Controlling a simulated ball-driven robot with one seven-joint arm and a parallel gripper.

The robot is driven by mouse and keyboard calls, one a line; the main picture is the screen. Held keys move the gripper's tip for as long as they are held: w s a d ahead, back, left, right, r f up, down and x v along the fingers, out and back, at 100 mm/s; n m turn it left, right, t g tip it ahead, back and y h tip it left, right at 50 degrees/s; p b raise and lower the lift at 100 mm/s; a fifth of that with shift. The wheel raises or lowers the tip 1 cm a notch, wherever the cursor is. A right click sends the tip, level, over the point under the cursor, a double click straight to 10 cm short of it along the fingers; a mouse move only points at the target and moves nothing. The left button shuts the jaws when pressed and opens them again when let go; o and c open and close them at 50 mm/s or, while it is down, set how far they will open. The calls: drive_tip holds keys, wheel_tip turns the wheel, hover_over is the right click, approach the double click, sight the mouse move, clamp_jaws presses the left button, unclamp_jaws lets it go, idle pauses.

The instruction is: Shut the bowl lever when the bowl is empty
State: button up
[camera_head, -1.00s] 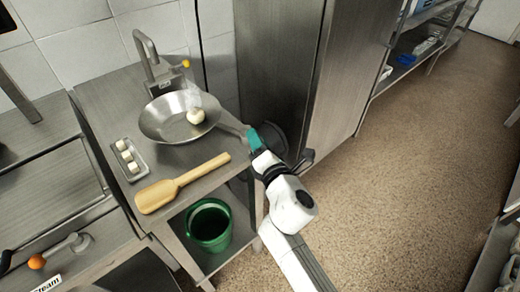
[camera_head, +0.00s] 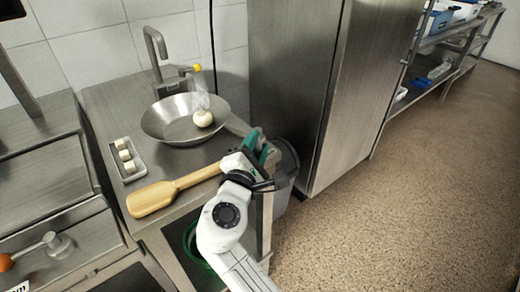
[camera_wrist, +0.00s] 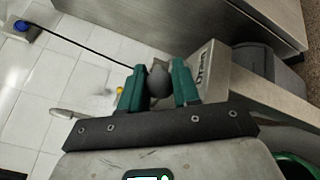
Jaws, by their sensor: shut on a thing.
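The wide metal bowl (camera_head: 165,132) stands on the steel table in the head view. A pale round thing (camera_head: 203,118) lies in its right side, with whitish steam or water above it. My gripper (camera_head: 258,148) is at the table's right edge, right of the bowl. In the wrist view my gripper (camera_wrist: 159,90) has its teal fingers shut on a dark round knob (camera_wrist: 159,80), which looks like the lever's end. A label (camera_wrist: 203,66), perhaps reading "BOWL", is beside it on the metal. The rest of the lever is hidden.
A tap (camera_head: 155,58) with a yellow knob stands behind the bowl. A small tray (camera_head: 131,173) with pale cubes and a wooden paddle (camera_head: 152,198) lie in front. A grey bin (camera_head: 286,172) is beside the table. A green bucket (camera_head: 190,240) is mostly hidden below. The floor at right is clear.

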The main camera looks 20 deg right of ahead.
drive_tip(key=shift+a+f+m+g+h, duration=0.1)
drive_tip(key=shift+a+m+g+h, duration=0.2)
drive_tip(key=shift+h, duration=0.1)
drive_tip(key=o, duration=1)
drive_tip(key=shift+d, duration=0.1)
drive_tip(key=v, duration=1)
drive_tip(key=shift+s+a, duration=0.25)
drive_tip(key=shift+s, duration=0.05)
drive_tip(key=shift+o, duration=0.2)
